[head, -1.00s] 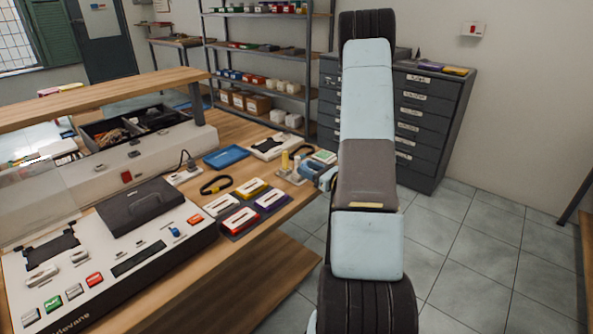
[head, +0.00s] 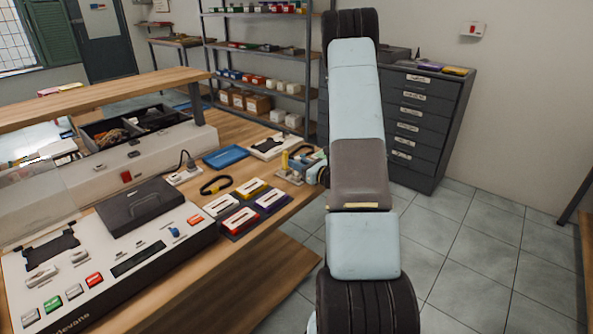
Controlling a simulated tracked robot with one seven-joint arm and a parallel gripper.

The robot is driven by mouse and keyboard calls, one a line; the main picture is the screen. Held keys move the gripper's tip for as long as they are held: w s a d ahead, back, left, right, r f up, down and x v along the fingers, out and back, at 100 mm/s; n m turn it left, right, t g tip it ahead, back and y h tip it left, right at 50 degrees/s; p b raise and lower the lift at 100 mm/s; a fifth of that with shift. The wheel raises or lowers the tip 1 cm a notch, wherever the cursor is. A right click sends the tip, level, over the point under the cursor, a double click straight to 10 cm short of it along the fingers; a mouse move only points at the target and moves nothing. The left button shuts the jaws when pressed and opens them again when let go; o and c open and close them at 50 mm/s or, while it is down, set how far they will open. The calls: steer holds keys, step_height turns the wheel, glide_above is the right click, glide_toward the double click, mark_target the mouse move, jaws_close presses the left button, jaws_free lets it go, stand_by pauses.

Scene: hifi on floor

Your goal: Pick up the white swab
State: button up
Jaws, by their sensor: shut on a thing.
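My gripper (head: 309,168) shows small at the right edge of the wooden bench, beside my arm. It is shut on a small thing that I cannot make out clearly. A small stand (head: 292,177) with a yellow upright piece (head: 284,160) is just left of my gripper. I cannot pick out the white swab for certain at this size. My arm and gripper cover part of this corner of the bench.
Left of the gripper lie a black looped strap (head: 216,185), a blue tray (head: 226,157) and several coloured cases (head: 240,220). A large white machine (head: 110,265) fills the bench front. A drawer cabinet (head: 425,125) stands behind my arm.

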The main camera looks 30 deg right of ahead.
jaws_close()
